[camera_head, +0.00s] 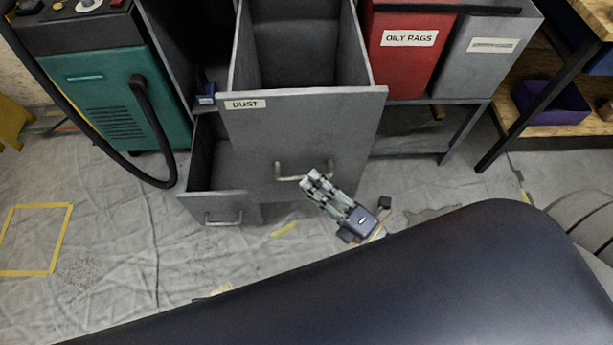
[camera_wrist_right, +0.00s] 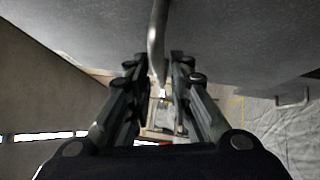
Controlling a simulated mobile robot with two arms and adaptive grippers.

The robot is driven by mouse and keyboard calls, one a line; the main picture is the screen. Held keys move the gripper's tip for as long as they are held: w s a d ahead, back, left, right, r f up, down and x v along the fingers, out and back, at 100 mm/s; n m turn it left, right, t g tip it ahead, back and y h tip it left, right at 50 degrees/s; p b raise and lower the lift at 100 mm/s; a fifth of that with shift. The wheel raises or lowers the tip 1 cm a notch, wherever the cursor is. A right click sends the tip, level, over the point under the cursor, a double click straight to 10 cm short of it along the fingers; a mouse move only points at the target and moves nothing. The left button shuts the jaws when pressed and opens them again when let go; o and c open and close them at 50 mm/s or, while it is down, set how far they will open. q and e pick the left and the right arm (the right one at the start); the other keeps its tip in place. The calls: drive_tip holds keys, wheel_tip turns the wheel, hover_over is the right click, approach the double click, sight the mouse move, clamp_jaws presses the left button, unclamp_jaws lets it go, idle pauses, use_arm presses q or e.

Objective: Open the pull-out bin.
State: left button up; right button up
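The grey pull-out bin labelled DUST (camera_head: 301,130) stands well out from its cabinet, with its hollow inside visible from above. Its metal bar handle (camera_head: 290,178) is on the lower front panel. My right gripper (camera_head: 315,178) is at the right part of this handle. In the right wrist view the handle (camera_wrist_right: 157,40) runs between the two close-set fingers (camera_wrist_right: 160,75), which look shut on it; the exact contact is hard to see. My left gripper is not in view.
A lower grey drawer (camera_head: 212,190) stands open at left of the bin. A teal machine (camera_head: 105,95) with a black hose is farther left. A red OILY RAGS bin (camera_head: 408,65) and a grey bin (camera_head: 490,60) are at right.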

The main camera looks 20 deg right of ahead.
drive_tip(key=v, duration=0.9)
drive_tip(key=w+d+f+m+g+h, duration=0.15)
drive_tip(key=f+m+g+h, duration=0.3)
drive_tip(key=f+m, duration=0.5)
drive_tip(key=w+d+f+m+g+h, duration=0.1)
drive_tip(key=d+f+m+g+h, duration=0.45)
drive_tip(key=f, duration=0.75)
drive_tip(key=s+a+f+m+g+p, duration=0.1)
drive_tip(key=s+a+f+m+g, duration=0.45)
drive_tip(key=s+m, duration=0.35)
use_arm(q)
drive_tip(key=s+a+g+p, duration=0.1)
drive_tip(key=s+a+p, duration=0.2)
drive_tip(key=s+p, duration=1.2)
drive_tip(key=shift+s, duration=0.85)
use_arm(e)
drive_tip(key=s+d, duration=0.3)
drive_tip(key=s, duration=1.2)
drive_tip(key=shift+s+d+f+n, duration=0.2)
drive_tip(key=shift+s+d+n, duration=0.15)
drive_tip(key=shift+s+n, duration=0.05)
